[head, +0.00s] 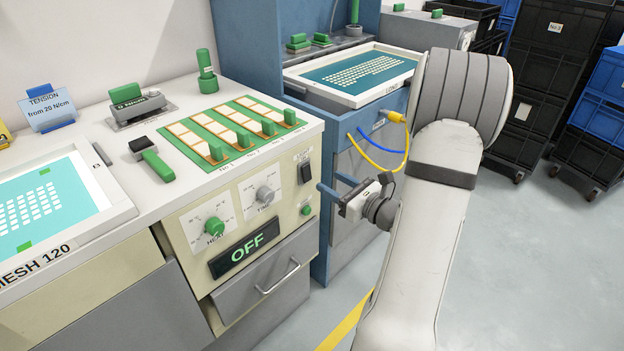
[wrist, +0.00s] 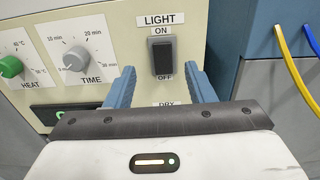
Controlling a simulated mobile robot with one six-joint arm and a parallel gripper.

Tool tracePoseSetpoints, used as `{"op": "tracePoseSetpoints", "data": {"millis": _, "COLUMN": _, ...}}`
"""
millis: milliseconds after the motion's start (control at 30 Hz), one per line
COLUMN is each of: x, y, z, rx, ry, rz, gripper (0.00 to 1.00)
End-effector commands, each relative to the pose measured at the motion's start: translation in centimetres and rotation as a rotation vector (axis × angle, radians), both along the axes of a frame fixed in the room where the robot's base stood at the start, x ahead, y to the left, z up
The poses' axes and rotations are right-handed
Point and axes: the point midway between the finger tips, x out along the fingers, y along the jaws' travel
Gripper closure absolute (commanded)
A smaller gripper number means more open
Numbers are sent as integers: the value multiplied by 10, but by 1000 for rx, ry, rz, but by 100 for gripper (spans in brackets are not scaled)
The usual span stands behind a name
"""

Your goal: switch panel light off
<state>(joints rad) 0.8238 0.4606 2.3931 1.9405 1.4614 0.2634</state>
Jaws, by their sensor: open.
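I cannot tell for certain which half is pressed in. My gripper (wrist: 161,80) is open and empty. In the wrist view its two blue fingers lie left and right of the switch's lower part. In the head view my gripper (head: 334,187) is just right of the switch, and its fingers seem apart from the panel.
Left of the switch are a grey TIME knob (wrist: 76,58) and a green HEAT knob (wrist: 11,67). Below is a display reading OFF (head: 244,250) and a drawer handle (head: 278,277). Yellow and blue cables (head: 383,157) hang from the blue cabinet nearby.

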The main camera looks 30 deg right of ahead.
Motion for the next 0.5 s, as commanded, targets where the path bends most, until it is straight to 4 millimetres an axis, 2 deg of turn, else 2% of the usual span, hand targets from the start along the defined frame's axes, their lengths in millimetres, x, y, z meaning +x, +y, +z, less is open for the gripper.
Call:
{"op": "tracePoseSetpoints", "data": {"millis": 67, "x": 6, "y": -2, "z": -2, "rx": 7, "ry": -2, "rz": -12, "gripper": 51}}
{"op": "tracePoseSetpoints", "data": {"millis": 500, "x": 64, "y": 21, "z": -1, "rx": 5, "ry": -1, "rz": -10, "gripper": 51}}
